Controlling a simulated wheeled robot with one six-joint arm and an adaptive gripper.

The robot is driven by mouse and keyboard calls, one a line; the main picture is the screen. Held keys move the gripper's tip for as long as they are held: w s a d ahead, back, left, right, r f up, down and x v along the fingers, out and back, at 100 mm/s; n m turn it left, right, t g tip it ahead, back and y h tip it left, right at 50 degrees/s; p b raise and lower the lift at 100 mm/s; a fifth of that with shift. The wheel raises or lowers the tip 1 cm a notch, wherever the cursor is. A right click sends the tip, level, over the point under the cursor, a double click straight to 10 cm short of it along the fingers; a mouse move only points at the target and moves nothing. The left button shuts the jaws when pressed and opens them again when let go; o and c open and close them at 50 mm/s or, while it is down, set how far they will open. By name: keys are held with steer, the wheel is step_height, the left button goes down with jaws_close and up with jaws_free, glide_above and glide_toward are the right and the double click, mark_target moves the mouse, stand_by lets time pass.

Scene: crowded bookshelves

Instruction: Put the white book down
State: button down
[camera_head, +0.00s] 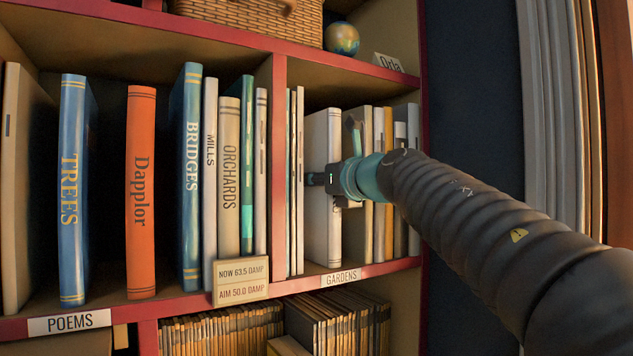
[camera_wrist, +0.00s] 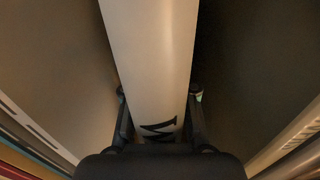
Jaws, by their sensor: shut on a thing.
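The white book (camera_head: 322,235) stands upright in the right-hand compartment above the GARDENS label (camera_head: 341,278). Its lower end is at or just above the shelf board; I cannot tell whether it touches. My gripper (camera_head: 326,181) is shut on the book at about mid-height, partly covering it. In the wrist view, the white book (camera_wrist: 152,50) runs between the two fingers (camera_wrist: 160,108), one on each side, with dark lettering near the palm.
Thin pale books (camera_head: 294,215) stand left of the white book, and several cream and yellow books (camera_head: 388,220) stand right of it. A red upright (camera_head: 278,170) divides this from the POEMS compartment, which holds blue, orange and other books. A damp sign (camera_head: 240,282) hangs at the shelf edge.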

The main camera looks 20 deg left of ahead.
steer(key=c, duration=0.9)
jaws_free()
steer(key=b+v, duration=0.1)
steer(key=v, duration=1.1)
steer(key=shift+b, duration=0.4)
